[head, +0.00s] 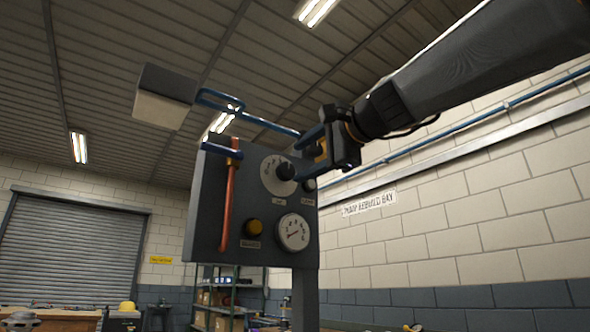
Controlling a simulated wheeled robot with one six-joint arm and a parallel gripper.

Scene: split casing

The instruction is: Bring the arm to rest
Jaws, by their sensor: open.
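My arm comes in from the upper right. My gripper (305,156) is at the upper right of a grey control panel (213,180), with its blue fingers spread apart. The fingers are in front of or beside the dark knob (285,171) on a pale round dial (270,167). I cannot tell whether they touch the knob. Nothing shows between the fingers. Part of the panel's upper right corner and a small control there are hidden behind the gripper.
A lamp-like grey box (165,95) on a blue bracket (262,122) juts out above. A block wall (450,230) stands at the right. Shelves (220,298) stand behind.

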